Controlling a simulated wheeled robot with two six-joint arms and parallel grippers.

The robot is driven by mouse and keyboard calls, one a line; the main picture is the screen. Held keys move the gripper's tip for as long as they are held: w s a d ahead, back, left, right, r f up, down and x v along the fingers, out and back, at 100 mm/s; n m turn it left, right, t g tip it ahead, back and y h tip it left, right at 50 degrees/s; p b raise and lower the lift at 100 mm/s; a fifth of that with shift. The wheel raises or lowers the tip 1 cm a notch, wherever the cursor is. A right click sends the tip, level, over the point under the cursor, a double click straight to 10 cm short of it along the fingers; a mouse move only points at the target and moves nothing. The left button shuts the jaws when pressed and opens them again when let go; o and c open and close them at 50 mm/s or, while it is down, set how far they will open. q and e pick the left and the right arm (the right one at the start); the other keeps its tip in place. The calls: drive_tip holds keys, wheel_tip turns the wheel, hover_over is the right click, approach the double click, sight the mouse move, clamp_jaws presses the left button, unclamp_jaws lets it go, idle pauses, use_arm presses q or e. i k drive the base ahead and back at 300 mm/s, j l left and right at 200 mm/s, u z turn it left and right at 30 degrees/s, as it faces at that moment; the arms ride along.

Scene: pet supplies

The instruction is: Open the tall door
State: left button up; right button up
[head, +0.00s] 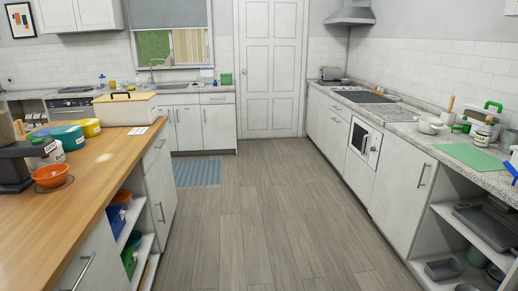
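The tall door (271,82) is a white panelled door in the back wall, at the far end of the aisle. It looks closed and flush in its frame. I cannot make out a handle on it at this distance. Neither of my grippers shows in the head view, and the door stands well away across the floor.
A wooden-topped island (105,185) with bowls, tins and a dark feeder (14,168) fills the left. A long counter (425,135) with an open lower shelf lines the right. The wood floor (265,210) between is clear; a blue mat (197,173) lies at left.

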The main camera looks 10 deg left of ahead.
sight(160, 180)
drive_tip(key=i+l+u, duration=0.1)
drive_tip(key=i+u, duration=0.3)
drive_tip(key=i, duration=0.15)
drive_tip(key=i+l+u, duration=0.4)
drive_tip(key=i, duration=0.15)
drive_tip(key=i+l+u, duration=0.4)
drive_tip(key=i+l, duration=0.15)
drive_tip(key=i, duration=0.15)
drive_tip(key=i+l, duration=0.15)
drive_tip(key=i, duration=0.15)
drive_tip(key=i+z, duration=0.25)
drive_tip(key=j+z, duration=0.25)
drive_tip(key=l, duration=0.1)
